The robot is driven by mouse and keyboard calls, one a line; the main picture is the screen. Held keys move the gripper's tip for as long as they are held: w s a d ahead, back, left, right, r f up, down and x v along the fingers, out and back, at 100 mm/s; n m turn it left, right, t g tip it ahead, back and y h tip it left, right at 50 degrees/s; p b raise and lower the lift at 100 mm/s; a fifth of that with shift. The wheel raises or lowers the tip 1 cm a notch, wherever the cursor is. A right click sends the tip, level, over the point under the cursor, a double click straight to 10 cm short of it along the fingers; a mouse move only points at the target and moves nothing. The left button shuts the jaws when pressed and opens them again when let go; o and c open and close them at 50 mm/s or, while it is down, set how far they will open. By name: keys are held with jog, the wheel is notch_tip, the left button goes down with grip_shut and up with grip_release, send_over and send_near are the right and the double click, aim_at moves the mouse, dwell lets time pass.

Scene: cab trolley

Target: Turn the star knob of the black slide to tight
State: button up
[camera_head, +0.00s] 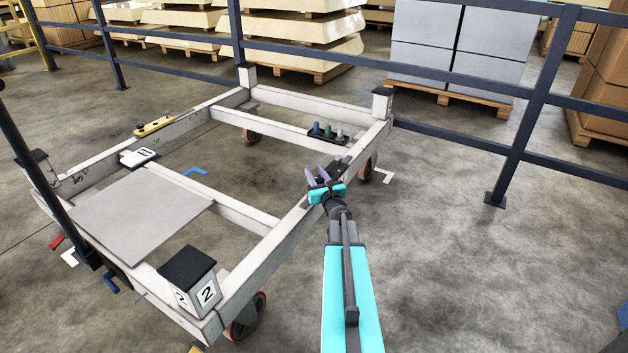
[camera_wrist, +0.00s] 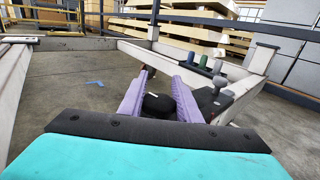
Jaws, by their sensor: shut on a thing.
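The trolley is a white-painted frame with a dark piece, seemingly the black slide (camera_head: 338,166), on its right rail beside my gripper. In the wrist view a round black knob (camera_wrist: 158,106) with a small pale mark sits between the two purple fingers. My gripper (camera_head: 317,175) is over the right rail in the head view. In the wrist view its fingers (camera_wrist: 158,92) are closed on the knob's two sides. The knob's lower part and much of the slide are hidden by the fingers and gripper body. I cannot tell how tight the knob is.
A black holder (camera_head: 328,138) with blue, green and grey upright pegs stands on the cross rail close behind my gripper. A yellow slide (camera_head: 153,126) and a white block (camera_head: 138,157) are on the left side. A grey plate (camera_head: 140,212) covers the front left. Dark railings (camera_head: 470,140) stand behind.

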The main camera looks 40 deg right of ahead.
jog(key=shift+s+d+m+g+h+b, duration=0.1)
jog(key=shift+d+m+g+h+b, duration=0.35)
jog(key=shift+b, duration=1.15)
jog(key=shift+s+m+g+h+b, duration=0.15)
jog(key=shift+m+h+b, duration=0.4)
jog(key=shift+b, duration=1)
jog(key=shift+s+d+m+g+h+b, duration=0.1)
jog(key=shift+d+m+g+h+b, duration=0.15)
jog(key=shift+h+b, duration=0.9)
jog(key=g+b, duration=0.1)
jog(key=b, duration=0.4)
jog(key=shift+s+a+f+m+b, duration=0.1)
jog(key=shift+s+a+m+b, duration=0.05)
jog(key=shift+m+b, duration=0.2)
jog(key=o, duration=1.1)
jog(key=shift+a, duration=0.1)
jog(key=shift+c, duration=0.2)
jog(key=shift+a, duration=0.1)
